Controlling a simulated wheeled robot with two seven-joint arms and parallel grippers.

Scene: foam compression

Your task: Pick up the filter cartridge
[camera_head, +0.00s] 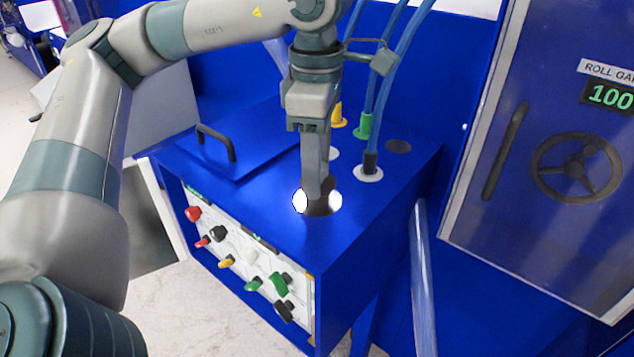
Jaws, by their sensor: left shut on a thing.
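My left gripper (318,192) points straight down at the top of the blue cabinet (290,225), at a round opening (322,210) with a dark brownish inside. It is shut on what I take to be the filter cartridge. White shiny patches (300,201) show on both sides of the fingertips; they look like part of the cartridge or the opening's rim, I cannot tell which. Most of the cartridge is hidden behind the fingers and in the opening. My right gripper is not in view.
A blue lid with a black handle (216,143) lies at the cabinet's left. The front panel carries coloured knobs (279,284). A blue machine with a handwheel (576,168) stands at right.

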